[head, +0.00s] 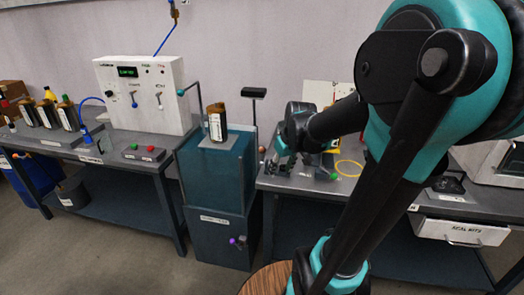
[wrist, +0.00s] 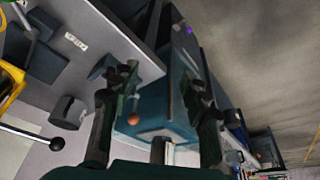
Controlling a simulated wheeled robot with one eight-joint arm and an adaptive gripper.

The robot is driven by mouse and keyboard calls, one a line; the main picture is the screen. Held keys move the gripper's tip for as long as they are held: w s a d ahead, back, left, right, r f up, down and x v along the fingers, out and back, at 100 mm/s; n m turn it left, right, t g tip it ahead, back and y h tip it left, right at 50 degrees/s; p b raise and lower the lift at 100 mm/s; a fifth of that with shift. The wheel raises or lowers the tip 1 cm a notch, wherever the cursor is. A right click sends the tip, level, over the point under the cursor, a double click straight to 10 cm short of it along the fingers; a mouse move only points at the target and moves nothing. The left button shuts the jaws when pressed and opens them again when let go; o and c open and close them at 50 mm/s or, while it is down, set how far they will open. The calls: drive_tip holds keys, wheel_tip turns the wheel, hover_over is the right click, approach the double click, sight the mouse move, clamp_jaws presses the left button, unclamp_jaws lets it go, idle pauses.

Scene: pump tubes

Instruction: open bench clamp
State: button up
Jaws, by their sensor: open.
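My gripper (head: 284,158) is over the left end of the right bench (head: 268,184), with the arm reaching in from the right. In the wrist view its two fingers stand apart, with nothing held between the tips (wrist: 160,82). A small orange ball knob (wrist: 135,119) shows between the fingers, lower down in that picture. The knob also shows just left of the gripper in the head view (head: 262,150). It may belong to the bench clamp, but I cannot tell. My gripper and arm hide much of this bench, and no clamp jaws show clearly.
A teal cabinet (head: 207,190) with a dark bottle (head: 217,122) on top stands left of the gripper. A yellow ring (head: 349,168) and a green knob (head: 334,176) are right of it. A white pump panel (head: 140,93) stands on the left bench.

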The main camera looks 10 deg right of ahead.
sight(262, 149)
drive_tip(key=w+r+n+y, duration=0.1)
drive_tip(key=w+r+n, duration=0.1)
drive_tip(key=w+r, duration=0.5)
drive_tip(key=w+r+n+y, duration=0.1)
drive_tip(key=w+r+n, duration=0.25)
drive_tip(key=w, duration=0.45)
drive_tip(key=shift+m, duration=0.45)
drive_tip(key=x, duration=1.1)
drive_tip(key=d+x, duration=0.1)
drive_tip(key=x, duration=0.4)
drive_tip(key=shift+w+a+f, duration=0.1)
drive_tip(key=shift+w+f, duration=0.05)
drive_tip(key=shift+f, duration=0.3)
clamp_jaws()
